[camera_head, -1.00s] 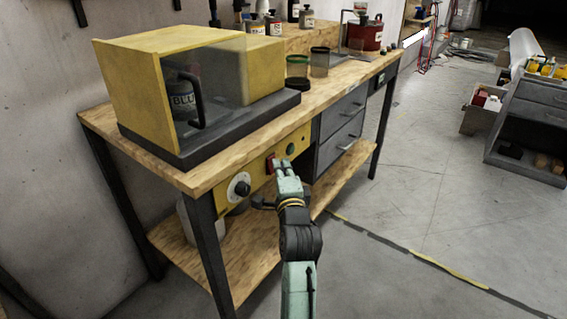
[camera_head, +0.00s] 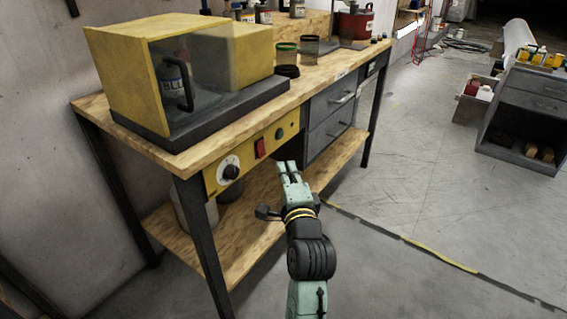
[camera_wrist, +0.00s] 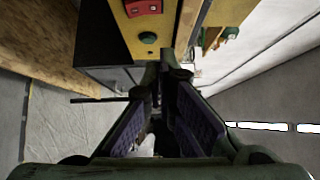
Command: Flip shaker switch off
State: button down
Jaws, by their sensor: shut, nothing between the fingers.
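The red shaker switch (camera_head: 261,148) sits on the yellow control panel (camera_head: 247,160) under the front edge of the workbench. A dial (camera_head: 230,172) is left of it and a green round button (camera_head: 279,134) is right of it. The yellow shaker box (camera_head: 127,82) with a clear door stands on the bench above, a labelled can inside. My gripper (camera_head: 287,166) is shut and empty, in front of and below the panel, apart from the switch. In the wrist view the red switch (camera_wrist: 143,7) shows at the top edge, partly cut off, with the green button (camera_wrist: 148,38) below it.
The wooden bench top (camera_head: 215,128) holds two cups and several cans at the back. Grey drawers (camera_head: 330,115) are right of the panel. A lower wooden shelf (camera_head: 240,235) and the bench legs stand close to my arm. The floor to the right is open.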

jog(key=shift+s+d+r, duration=0.1)
jog(key=shift+s, duration=0.6)
jog(key=shift+s+d+r, duration=0.1)
jog(key=shift+s, duration=0.55)
